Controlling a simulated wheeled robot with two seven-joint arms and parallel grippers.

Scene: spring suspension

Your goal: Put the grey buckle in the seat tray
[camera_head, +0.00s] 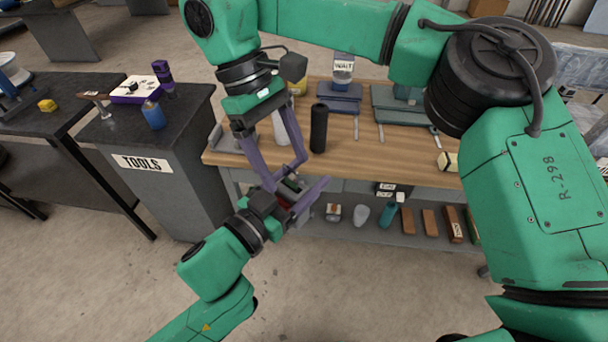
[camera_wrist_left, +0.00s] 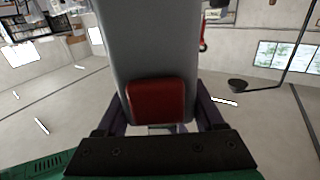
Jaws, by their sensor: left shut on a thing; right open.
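The grey buckle (camera_wrist_left: 150,50) with a red button (camera_wrist_left: 156,101) fills the middle of the left wrist view, between my left gripper's fingers. In the head view my left gripper (camera_head: 312,172) is shut on it in front of the bench edge; the buckle is mostly hidden there by fingers. My right gripper (camera_head: 284,168) reaches down from above with its fingers open, close to the left gripper and the buckle. I cannot tell whether it touches the buckle. A grey tray (camera_head: 222,138) sits at the bench's left end; no label shows it as the seat tray.
A TOOLS cabinet (camera_head: 150,190) stands left.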

